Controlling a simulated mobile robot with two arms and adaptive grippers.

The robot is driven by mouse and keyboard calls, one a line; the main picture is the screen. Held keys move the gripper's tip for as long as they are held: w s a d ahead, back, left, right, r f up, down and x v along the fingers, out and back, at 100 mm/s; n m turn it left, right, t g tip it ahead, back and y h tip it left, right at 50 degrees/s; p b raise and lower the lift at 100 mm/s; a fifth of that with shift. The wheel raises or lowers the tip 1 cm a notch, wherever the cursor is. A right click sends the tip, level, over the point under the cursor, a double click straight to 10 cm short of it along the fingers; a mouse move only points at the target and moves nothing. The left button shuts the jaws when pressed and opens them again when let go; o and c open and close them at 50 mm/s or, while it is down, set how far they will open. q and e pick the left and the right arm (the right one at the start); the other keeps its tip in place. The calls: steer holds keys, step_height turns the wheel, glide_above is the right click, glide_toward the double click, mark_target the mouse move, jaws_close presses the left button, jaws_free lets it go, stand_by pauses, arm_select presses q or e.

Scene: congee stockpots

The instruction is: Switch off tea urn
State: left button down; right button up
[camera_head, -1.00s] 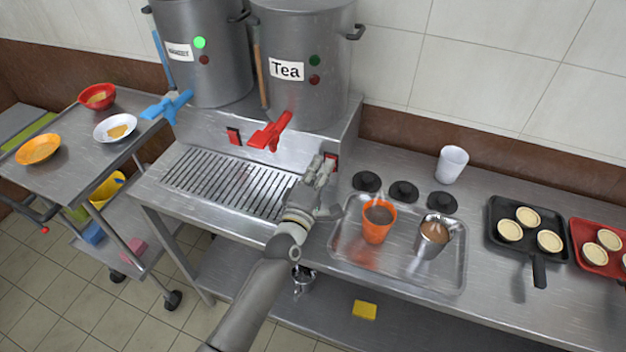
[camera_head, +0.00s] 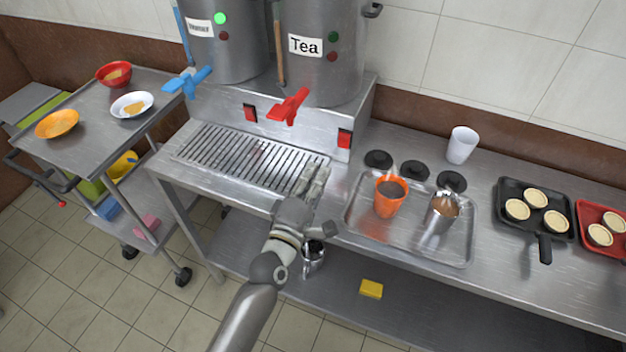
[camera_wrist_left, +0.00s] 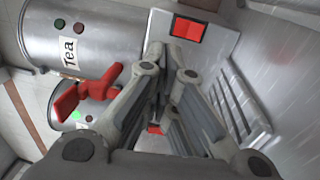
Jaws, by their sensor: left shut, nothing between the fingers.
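The tea urn (camera_head: 320,70) is a grey steel pot with a "Tea" label and a red tap (camera_head: 289,106). Its green lamp (camera_head: 333,37) and red lamp (camera_head: 331,57) both look dark. A red rocker switch (camera_head: 344,138) sits on the base front, right of the tap; a red switch also shows large in the left wrist view (camera_wrist_left: 187,29). My left gripper (camera_head: 319,170) is shut and empty, in front of and below that right switch, apart from it. My right gripper is not in view.
A second urn (camera_head: 226,50) with a blue tap has a bright green lamp and its own red switch (camera_head: 250,112). A drip grille (camera_head: 250,158) lies below the taps. A tray (camera_head: 412,245) with an orange cup and a metal cup stands right of my arm.

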arm_select(q)
steer(key=shift+s+a, duration=0.15)
steer(key=shift+s, duration=0.45)
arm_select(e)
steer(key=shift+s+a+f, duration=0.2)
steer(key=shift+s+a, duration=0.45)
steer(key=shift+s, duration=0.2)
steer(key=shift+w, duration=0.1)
